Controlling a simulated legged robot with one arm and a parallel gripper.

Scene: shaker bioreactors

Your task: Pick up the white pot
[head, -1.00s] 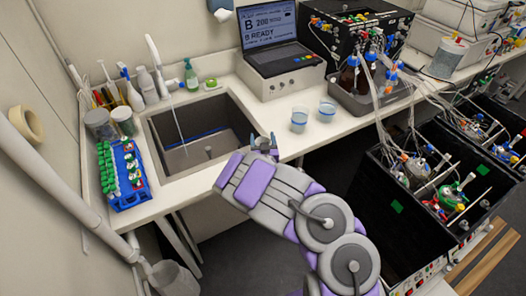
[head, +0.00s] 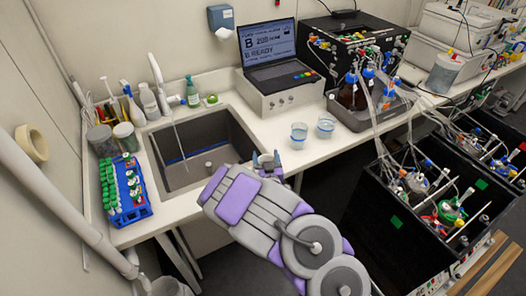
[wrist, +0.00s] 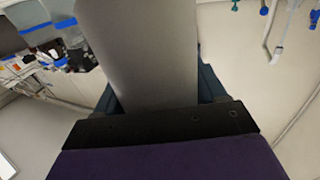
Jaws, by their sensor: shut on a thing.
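My gripper (head: 266,161) is at the front edge of the counter, just right of the sink, in the head view. My arm reaches up to it from below. In the wrist view my gripper (wrist: 158,92) is shut on a broad, smooth, pale grey piece (wrist: 145,50), which I take to be the white pot. It rises between the dark fingers and fills the middle of that view. Its far end is cut off by the picture's top edge. In the head view the pot is too small and too covered by the gripper to make out clearly.
The sink (head: 238,137) lies left of my gripper. Two clear beakers (head: 299,131) (head: 325,128) stand close on its right. A blue rack (head: 133,212) of green-capped tubes is on the left counter. Black bioreactor boxes (head: 385,204) with tubing stand at right.

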